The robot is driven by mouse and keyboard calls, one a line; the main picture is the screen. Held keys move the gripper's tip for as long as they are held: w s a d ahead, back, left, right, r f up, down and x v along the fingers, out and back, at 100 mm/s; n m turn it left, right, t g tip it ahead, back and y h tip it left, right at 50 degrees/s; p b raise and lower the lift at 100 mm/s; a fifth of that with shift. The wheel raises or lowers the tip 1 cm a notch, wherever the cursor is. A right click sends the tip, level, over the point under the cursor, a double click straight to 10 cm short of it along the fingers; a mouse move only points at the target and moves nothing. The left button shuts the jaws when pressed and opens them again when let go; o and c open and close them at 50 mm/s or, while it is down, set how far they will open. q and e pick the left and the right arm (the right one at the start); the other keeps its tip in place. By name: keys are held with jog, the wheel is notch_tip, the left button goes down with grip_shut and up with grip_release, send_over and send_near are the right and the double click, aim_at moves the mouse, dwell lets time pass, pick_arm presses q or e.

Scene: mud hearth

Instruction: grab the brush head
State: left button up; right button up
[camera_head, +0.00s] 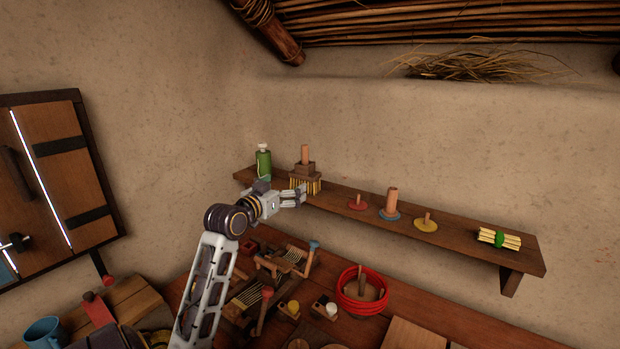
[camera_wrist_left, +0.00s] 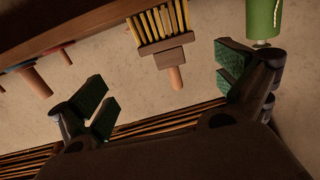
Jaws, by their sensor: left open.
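The brush head (camera_head: 305,170), a brown stepped wooden block with a tan peg on top and yellow bristles below, stands on the wall shelf. In the left wrist view, the brush head (camera_wrist_left: 162,55) appears upside down, peg pointing down the picture, between and beyond the open fingers. My left gripper (camera_head: 303,195) is open and empty in front of the shelf, overlapping the brush's lower part in the head view. Its green-padded fingers (camera_wrist_left: 166,88) are spread wide in the wrist view. I see no contact with the brush. My right gripper is not in view.
A green bottle (camera_head: 263,162) stands left of the brush, close to one finger in the wrist view. Discs with pegs (camera_head: 389,205) and a green-tied bundle (camera_head: 499,238) are farther right on the shelf (camera_head: 460,238). Below, the bench holds a red coil (camera_head: 362,291) and wooden tools.

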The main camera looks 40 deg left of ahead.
aim_at(300, 167)
pick_arm(q)
jog(key=shift+t, duration=0.3)
jog(key=w+a, duration=0.1)
jog(key=w, duration=0.1)
jog(key=w+r, duration=0.1)
jog(key=w, duration=0.1)
jog(key=w+a+r+p, duration=0.1)
jog(key=w, duration=0.1)
jog(key=shift+a+r, duration=0.2)
jog(key=shift+a, duration=0.1)
jog(key=shift+w+a, duration=0.15)
jog(key=shift+w, duration=0.55)
jog(key=shift+w+f, duration=0.1)
jog(key=shift+w, duration=0.35)
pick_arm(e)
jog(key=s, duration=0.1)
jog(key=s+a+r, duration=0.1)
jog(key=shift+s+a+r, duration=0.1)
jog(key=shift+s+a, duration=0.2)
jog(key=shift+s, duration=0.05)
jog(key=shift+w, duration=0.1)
